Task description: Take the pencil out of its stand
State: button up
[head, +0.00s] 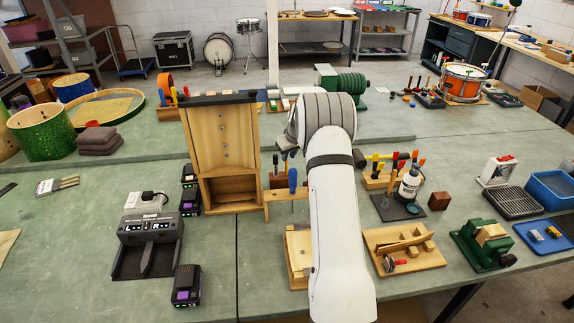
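I cannot pick out a pencil or its stand with certainty. A thin dark upright piece (276,163) rises by a small wooden block (278,182), just right of the tall wooden cabinet; it is too small to identify. A blue-handled tool (292,181) stands upright in a wooden rack (270,198) beside it. My arm reaches forward over the bench, and its grey wrist hides much of what lies behind. Only a dark bit of my gripper (284,147) shows at the wrist's left, above the blue handle. Its fingers are not clear, nor whether they hold anything.
The tall wooden cabinet (222,140) stands close on the left. Right of my arm are a wooden tool block (378,181), a white bottle (410,181) and a green vise (482,245). A charger (150,235) sits front left. Bare bench shows at the left front.

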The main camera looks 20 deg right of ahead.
aim_at(286, 168)
jog(key=p+x, duration=0.1)
jog(key=x, duration=0.2)
jog(key=shift+w+a+f, duration=0.15)
jog(key=shift+w+f, duration=0.1)
jog(key=shift+f, duration=0.05)
grip_shut()
